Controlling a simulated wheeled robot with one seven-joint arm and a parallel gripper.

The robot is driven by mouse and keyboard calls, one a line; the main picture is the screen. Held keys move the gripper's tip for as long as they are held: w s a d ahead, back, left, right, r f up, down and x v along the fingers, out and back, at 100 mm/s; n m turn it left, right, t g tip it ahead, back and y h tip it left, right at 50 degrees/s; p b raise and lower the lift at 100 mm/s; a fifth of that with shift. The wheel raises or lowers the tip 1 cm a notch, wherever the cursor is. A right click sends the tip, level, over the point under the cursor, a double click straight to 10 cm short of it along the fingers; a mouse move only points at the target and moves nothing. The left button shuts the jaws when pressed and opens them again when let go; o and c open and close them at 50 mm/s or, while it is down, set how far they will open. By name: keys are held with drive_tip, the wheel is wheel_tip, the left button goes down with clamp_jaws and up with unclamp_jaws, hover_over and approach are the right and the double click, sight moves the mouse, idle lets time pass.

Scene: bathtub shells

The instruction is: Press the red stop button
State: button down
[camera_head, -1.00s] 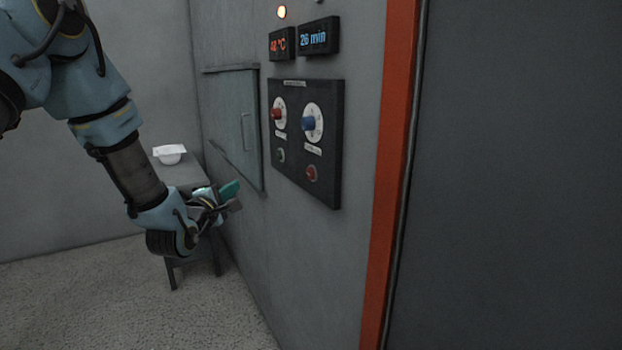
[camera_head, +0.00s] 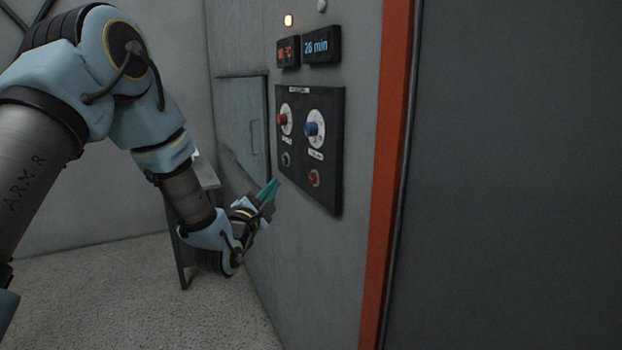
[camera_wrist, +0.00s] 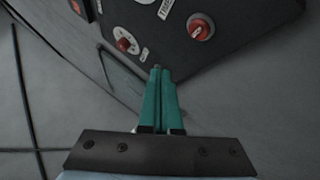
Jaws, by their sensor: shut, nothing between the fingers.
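The red stop button (camera_head: 314,178) is at the lower right of the dark control panel (camera_head: 332,150) on the grey wall. It also shows near the top of the wrist view (camera_wrist: 201,27), ringed in silver. My gripper (camera_head: 273,186) is at the panel's lower left, left of and slightly below the button in the head view. Its teal fingers (camera_wrist: 160,72) are shut together and empty, angled up toward the panel. In the wrist view the tips overlap the panel's edge, apart from the red button. Whether they touch the panel cannot be told.
The panel also has a red knob (camera_head: 282,119), a blue knob (camera_head: 311,129) and a small grey button (camera_head: 286,159). Two displays (camera_head: 322,44) hang above. An orange upright strip (camera_head: 393,150) stands to the right. A small table (camera_head: 206,176) is behind my arm.

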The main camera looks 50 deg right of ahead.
sight(312, 178)
drive_tip(key=s+d, duration=0.2)
drive_tip(key=d, duration=0.4)
drive_tip(key=shift+s+d, duration=0.25)
drive_tip(key=shift+d, duration=0.05)
idle(1.8)
drive_tip(key=shift+s+d+b, duration=0.15)
drive_tip(key=shift+d+b, duration=0.2)
drive_tip(key=shift+b, duration=0.15)
drive_tip(key=shift+s+d, duration=0.2)
drive_tip(key=shift+d, duration=0.2)
idle(0.7)
drive_tip(key=shift+a+b, duration=0.1)
drive_tip(key=shift+b, duration=0.25)
drive_tip(key=shift+w+a+b, duration=0.3)
drive_tip(key=shift+a, duration=0.35)
